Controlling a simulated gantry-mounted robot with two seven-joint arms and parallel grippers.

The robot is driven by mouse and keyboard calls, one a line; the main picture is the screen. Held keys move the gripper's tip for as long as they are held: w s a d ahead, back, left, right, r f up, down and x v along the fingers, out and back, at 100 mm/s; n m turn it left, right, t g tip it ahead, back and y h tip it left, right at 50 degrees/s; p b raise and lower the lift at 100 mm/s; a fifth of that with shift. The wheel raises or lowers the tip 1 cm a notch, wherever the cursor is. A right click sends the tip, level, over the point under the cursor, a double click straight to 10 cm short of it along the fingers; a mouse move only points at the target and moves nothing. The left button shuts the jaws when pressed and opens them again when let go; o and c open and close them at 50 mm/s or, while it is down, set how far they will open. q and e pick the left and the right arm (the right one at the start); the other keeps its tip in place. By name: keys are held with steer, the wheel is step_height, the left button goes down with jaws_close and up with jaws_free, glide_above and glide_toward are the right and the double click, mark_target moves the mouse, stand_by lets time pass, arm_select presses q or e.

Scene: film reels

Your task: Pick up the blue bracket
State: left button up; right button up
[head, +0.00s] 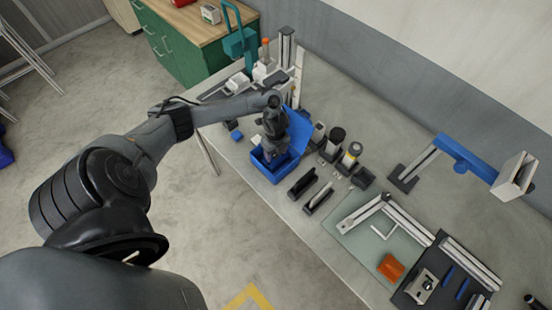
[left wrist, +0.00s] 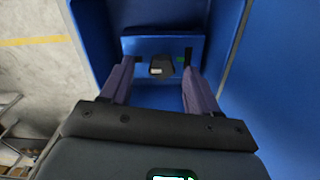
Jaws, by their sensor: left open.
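A blue bracket-like piece (left wrist: 138,46) with a dark knob-like part at its middle lies inside an open blue box (head: 272,174) in the left wrist view. I cannot tell its full shape. My left gripper (head: 270,158) points down into the box in the head view, which hides the piece there. In the left wrist view its two fingers (left wrist: 158,68) are apart, one towards each side of the piece, with the dark part between them. I cannot tell whether they touch it. My right gripper is in no view.
The box's blue lid (head: 298,128) stands open on its right. A small blue block (head: 237,135) lies left of the box. Black holders (head: 302,186) and dark cylinders (head: 335,140) stand close on the right. A green mat (head: 350,222) lies further right.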

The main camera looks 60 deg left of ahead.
arm_select(q)
steer(key=shift+f, duration=0.85)
jaws_close()
steer(key=shift+r, duration=0.15)
